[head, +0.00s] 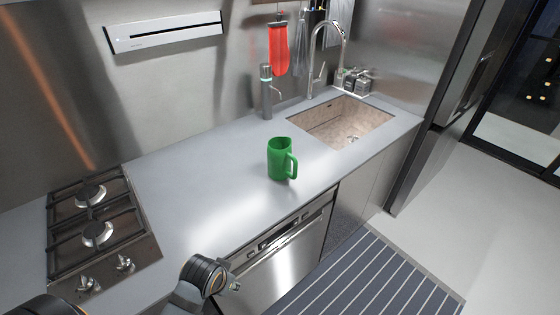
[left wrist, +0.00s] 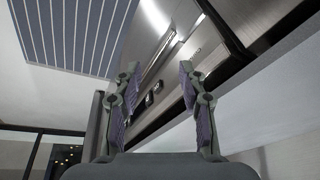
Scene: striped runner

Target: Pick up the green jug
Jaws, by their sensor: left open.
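The green jug (head: 280,159) stands upright on the grey countertop (head: 200,190), in front of the sink, with its handle toward the right. My left gripper (left wrist: 158,78) is open and empty in the left wrist view, its two fingers spread apart. In the head view, part of my left arm (head: 203,277) shows at the bottom, in front of the counter's front edge and well short of the jug. The jug does not show in the left wrist view. My right gripper is in neither view.
A gas hob (head: 95,235) lies at the left. A sink (head: 345,122) with a tall faucet (head: 344,45) is behind and right of the jug, and a dark bottle (head: 266,92) stands behind it. The counter between hob and jug is clear. A striped runner (head: 375,280) lies on the floor.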

